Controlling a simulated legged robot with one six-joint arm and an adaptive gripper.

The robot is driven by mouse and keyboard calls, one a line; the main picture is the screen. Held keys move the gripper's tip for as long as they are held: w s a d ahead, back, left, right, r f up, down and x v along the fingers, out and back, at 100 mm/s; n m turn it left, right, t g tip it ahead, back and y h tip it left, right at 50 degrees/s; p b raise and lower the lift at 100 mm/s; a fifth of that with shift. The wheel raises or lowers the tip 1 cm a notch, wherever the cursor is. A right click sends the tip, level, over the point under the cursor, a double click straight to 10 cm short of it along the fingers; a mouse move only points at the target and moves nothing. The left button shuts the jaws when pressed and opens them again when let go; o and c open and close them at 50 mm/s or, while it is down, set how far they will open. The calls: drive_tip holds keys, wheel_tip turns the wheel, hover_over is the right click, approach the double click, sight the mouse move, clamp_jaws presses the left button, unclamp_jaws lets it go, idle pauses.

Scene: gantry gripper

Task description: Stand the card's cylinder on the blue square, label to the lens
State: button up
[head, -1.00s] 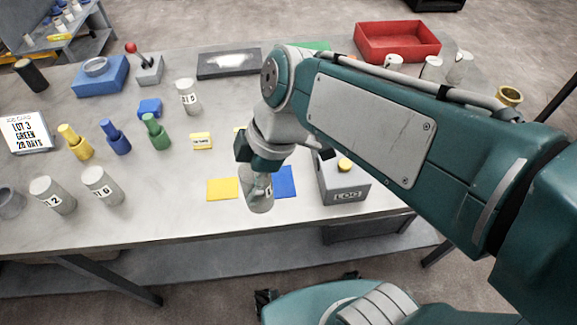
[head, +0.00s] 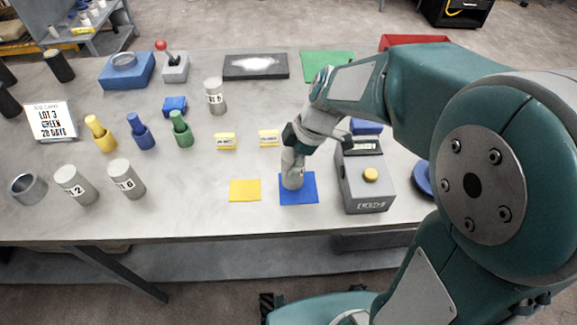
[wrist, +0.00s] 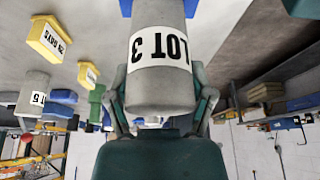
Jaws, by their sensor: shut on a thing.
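A grey cylinder (head: 292,177) labelled LOT 3 is upright between my gripper's fingers, over the blue square (head: 309,197). Whether its base touches the square I cannot tell. In the wrist view the cylinder (wrist: 161,88) shows its LOT 3 label towards the wrist camera, and blue edges show beyond its far end. My gripper (head: 293,157) is shut on the cylinder's upper part. The white card (head: 50,121) at the left reads LOT 3, GREEN, 28 DAYS. No lens can be made out in these views.
A yellow square (head: 245,190) lies left of the blue one. A grey LOG box (head: 365,188) with a yellow button stands close on the right. Other cylinders (head: 75,186) and yellow, blue and green bottle-like pieces (head: 180,130) stand left. Small yellow signs (head: 225,142) stand behind.

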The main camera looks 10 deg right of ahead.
drive_tip(key=shift+d+f, duration=0.8)
drive_tip(key=shift+f, duration=0.25)
drive_tip(key=shift+d, duration=0.3)
drive_tip(key=shift+a, duration=0.1)
drive_tip(key=o, duration=1.1)
drive_tip(key=shift+a+f, duration=0.15)
drive_tip(key=shift+a, duration=0.2)
drive_tip(key=shift+o, duration=0.9)
drive_tip(key=shift+a, duration=0.35)
drive_tip(key=shift+d, duration=0.4)
drive_tip(key=shift+d+r, duration=0.3)
drive_tip(key=shift+r, duration=0.2)
drive_tip(key=v, duration=1)
drive_tip(key=s+d+r+m+t+h, duration=0.1)
drive_tip(key=s+d+m+t+h, duration=0.1)
drive_tip(key=s+m, duration=0.4)
drive_tip(key=s+d+r+m+t+h, duration=0.1)
drive_tip(key=s+d+m+t+h, duration=0.1)
drive_tip(key=s+d+m+t, duration=0.2)
drive_tip(key=s+m, duration=0.3)
drive_tip(key=m, duration=0.5)
drive_tip(key=shift+r+m, duration=0.35)
drive_tip(key=shift+m, duration=0.05)
